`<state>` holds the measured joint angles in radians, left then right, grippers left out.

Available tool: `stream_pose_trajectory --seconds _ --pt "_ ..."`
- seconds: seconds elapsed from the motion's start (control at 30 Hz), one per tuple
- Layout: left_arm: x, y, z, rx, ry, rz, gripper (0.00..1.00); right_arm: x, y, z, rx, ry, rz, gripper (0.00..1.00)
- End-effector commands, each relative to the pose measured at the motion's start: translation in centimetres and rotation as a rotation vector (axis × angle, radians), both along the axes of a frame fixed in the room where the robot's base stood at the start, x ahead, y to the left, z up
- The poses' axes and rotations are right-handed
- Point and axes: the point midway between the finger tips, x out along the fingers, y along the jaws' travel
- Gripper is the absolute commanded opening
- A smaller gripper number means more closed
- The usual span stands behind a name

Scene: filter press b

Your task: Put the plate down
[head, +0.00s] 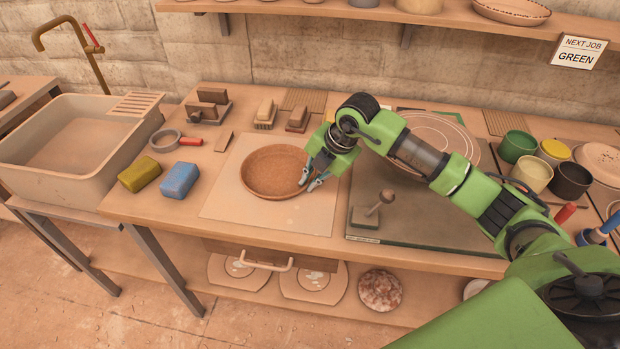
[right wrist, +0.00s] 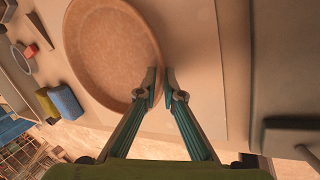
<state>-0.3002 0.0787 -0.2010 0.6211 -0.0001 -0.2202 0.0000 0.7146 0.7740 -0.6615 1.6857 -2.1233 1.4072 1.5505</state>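The plate (head: 265,172) is a round, shallow, reddish-brown clay dish with a raised rim. It appears to lie level on the pale square board (head: 230,205) at the middle of the bench. My right gripper (head: 310,182) is at the plate's right front rim, pointing down. In the right wrist view, the plate (right wrist: 110,50) is at upper left. The two teal fingertips (right wrist: 161,88) stand a small gap apart, the left one overlapping the rim and the right one outside it. Contact with the rim is unclear. My left gripper does not show.
A dark slab (head: 430,225) with a small stamp-like tool (head: 375,210) lies right of the board. Yellow (head: 140,173) and blue (head: 180,179) sponges lie left. Several paint pots (head: 532,172) stand at right. A sink (head: 85,150) is at far left.

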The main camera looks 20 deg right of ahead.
Motion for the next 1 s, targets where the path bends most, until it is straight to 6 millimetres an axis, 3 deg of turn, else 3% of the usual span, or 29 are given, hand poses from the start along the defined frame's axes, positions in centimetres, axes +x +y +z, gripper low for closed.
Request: stream_pose_trajectory --seconds 0.47,1.0 --pt "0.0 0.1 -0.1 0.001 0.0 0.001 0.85 -0.2 -0.2 0.7 -0.001 -0.002 -0.001 0.21" --pt "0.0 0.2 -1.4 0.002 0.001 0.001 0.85 -3.5 -2.5 9.8 -0.001 -0.003 -0.001 0.21"
